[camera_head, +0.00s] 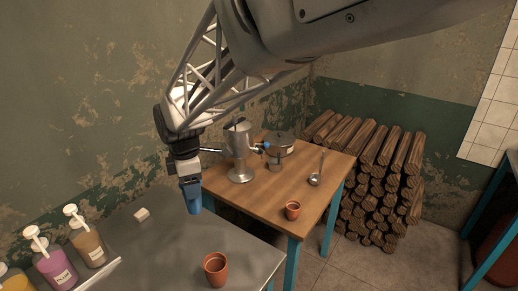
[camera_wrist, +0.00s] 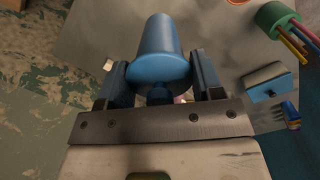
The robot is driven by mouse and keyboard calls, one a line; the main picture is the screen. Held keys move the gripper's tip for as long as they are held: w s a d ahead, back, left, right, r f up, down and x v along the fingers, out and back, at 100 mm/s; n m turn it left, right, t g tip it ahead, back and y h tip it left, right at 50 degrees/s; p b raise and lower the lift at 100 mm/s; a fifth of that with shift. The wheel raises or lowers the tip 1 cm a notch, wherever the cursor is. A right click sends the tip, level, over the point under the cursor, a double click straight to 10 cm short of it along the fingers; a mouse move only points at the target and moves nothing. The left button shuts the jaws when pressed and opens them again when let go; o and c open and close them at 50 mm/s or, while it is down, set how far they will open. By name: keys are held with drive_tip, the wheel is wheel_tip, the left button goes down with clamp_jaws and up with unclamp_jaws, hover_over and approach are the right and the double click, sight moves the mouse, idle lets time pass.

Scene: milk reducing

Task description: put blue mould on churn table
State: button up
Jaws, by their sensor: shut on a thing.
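My gripper (camera_head: 188,184) is shut on the blue mould (camera_head: 194,204), a small blue cup, and holds it above the grey table near its far edge. In the wrist view the blue mould (camera_wrist: 158,48) sits between the two fingers of my gripper (camera_wrist: 160,85). The wooden-topped table (camera_head: 262,205) with blue legs, which carries a metal churn-like vessel (camera_head: 240,150), stands just beyond and to the right of the mould. Which table the task calls the churn table is not labelled.
A terracotta pot (camera_head: 293,210) and a ladle (camera_head: 316,178) are on the wooden table. Another terracotta pot (camera_head: 215,269), a pale block (camera_head: 142,214) and pump bottles (camera_head: 88,238) are on the grey table (camera_head: 165,250). Stacked logs (camera_head: 375,185) stand behind. The wooden table's front middle is clear.

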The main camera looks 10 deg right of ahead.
wheel_tip(320, 180, up, 6)
drive_tip(key=shift+f, duration=0.15)
drive_tip(key=w+d+m, duration=0.1)
drive_tip(key=w+d, duration=1.2)
drive_tip(key=w, duration=0.3)
drive_tip(key=w+d+m, duration=0.1)
drive_tip(key=w+d, duration=0.6)
drive_tip(key=d, duration=0.5)
drive_tip(key=w+d, duration=0.7)
drive_tip(key=d, duration=0.6)
wheel_tip(320, 180, down, 16)
drive_tip(key=shift+w+a, duration=0.15)
drive_tip(key=shift+a, duration=0.2)
wheel_tip(320, 180, down, 6)
drive_tip(key=shift+f, duration=0.2)
